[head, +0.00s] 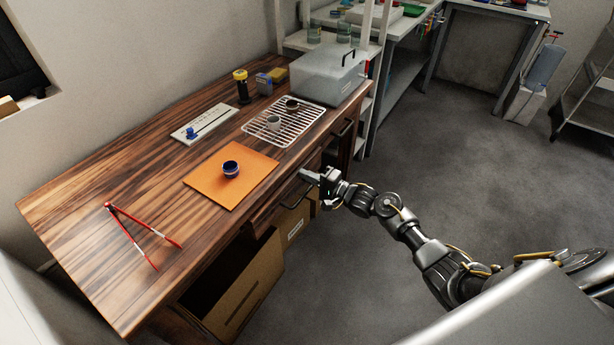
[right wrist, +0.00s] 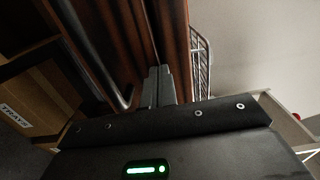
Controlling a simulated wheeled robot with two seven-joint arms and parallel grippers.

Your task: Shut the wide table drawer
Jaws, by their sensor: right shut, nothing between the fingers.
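The wooden table (head: 90,240) stands at the left in the head view. The wide drawer (head: 266,216) is under its front edge, with a dark bar handle (head: 291,196). It looks nearly flush; I cannot tell whether a small gap remains. My right gripper (head: 306,175) is shut and empty at the front edge, near the right end of that handle. In the right wrist view the closed fingers (right wrist: 158,82) point at the brown wood, with the handle bar (right wrist: 92,52) to their left. Contact is unclear. My left gripper is out of view.
An open-topped brown box (head: 245,290) and a labelled box (head: 292,228) sit below the table.

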